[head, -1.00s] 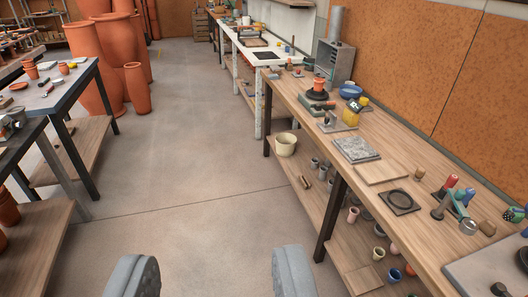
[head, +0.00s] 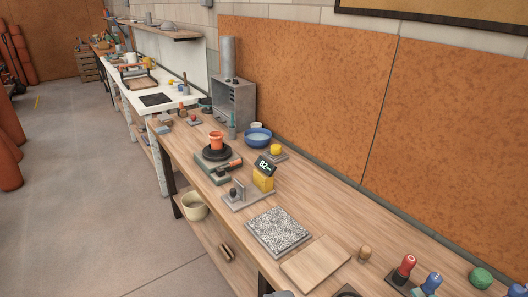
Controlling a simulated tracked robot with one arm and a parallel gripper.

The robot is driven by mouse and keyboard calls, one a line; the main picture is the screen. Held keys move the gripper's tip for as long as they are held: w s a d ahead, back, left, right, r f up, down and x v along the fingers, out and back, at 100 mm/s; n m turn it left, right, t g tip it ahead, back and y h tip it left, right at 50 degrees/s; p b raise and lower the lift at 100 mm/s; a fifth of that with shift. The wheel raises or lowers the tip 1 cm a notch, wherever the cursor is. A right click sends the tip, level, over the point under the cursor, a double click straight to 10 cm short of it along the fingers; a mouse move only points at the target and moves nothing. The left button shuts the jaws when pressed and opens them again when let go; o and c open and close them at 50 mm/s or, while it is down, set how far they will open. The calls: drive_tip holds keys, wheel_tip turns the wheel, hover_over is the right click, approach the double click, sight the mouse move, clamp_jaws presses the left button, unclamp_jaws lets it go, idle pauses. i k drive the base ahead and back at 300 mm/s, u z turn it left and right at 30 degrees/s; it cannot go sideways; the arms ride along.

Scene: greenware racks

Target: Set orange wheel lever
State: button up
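A small potter's wheel with a black round head (head: 205,154) stands on a grey base on the wooden bench. A small orange pot (head: 216,141) sits on the wheel head. A lever with an orange-red grip (head: 231,165) lies at the wheel's right front side, pointing right and low; its exact setting is too small to tell. Of my gripper only a grey sliver, apparently one fingertip, shows at the bottom edge in the head view, well short of the wheel. The rest of my gripper is out of frame, so its opening is hidden.
A yellow block with a dark display (head: 266,167) stands right of the wheel. Nearby are a blue bowl (head: 258,137), a speckled slab (head: 278,231), a wooden board (head: 316,263) and a red stamp (head: 404,267). Floor (head: 85,190) left of the bench is clear.

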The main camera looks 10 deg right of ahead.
sight(235, 163)
drive_tip(key=u, duration=0.35)
drive_tip(key=i, duration=1.25)
drive_tip(key=u, duration=0.4)
drive_tip(key=i, duration=1.55)
drive_tip(key=z, duration=0.5)
